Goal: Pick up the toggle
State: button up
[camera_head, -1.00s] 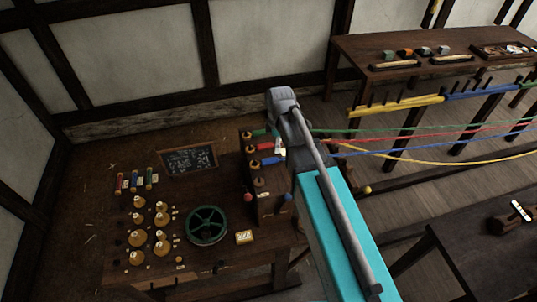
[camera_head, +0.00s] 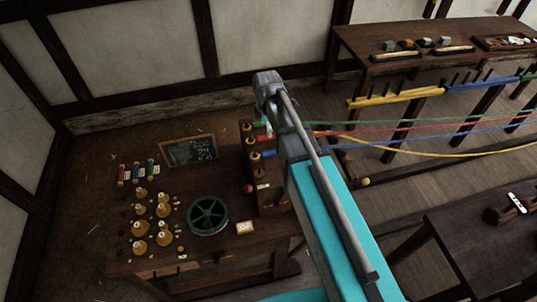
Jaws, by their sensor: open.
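I cannot single out a toggle for certain. Several small pale pieces (camera_head: 177,233) lie among the tan, cone-like spools on the dark workbench (camera_head: 125,268) at the left, too small to name. The upper part of my arm reaches up through the middle of the picture, its grey joint (camera_head: 268,82) above the upright spindle rack (camera_head: 270,200) at the bench's right end. My gripper does not show; it seems hidden behind my arm. A small pale cyan bit shows beside the rack's top, and I cannot tell what it is.
Green, red, blue and yellow ropes (camera_head: 430,131) stretch right from the rack. Another bench (camera_head: 375,62) stands at the back right, a dark table (camera_head: 470,245) at front right.

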aim_at(268, 151)
jog(key=shift+f+b, duration=3.75)
jog(key=shift+f, duration=0.2)
jog(key=shift+f, duration=0.1)
jog(key=shift+d+f+b, duration=0.15)
jog(key=shift+f+b, duration=2.35)
jog(key=shift+b, duration=0.1)
jog(key=c, duration=1.1)
jog(key=shift+o, duration=0.2)
jog(key=shift+r, duration=0.25)
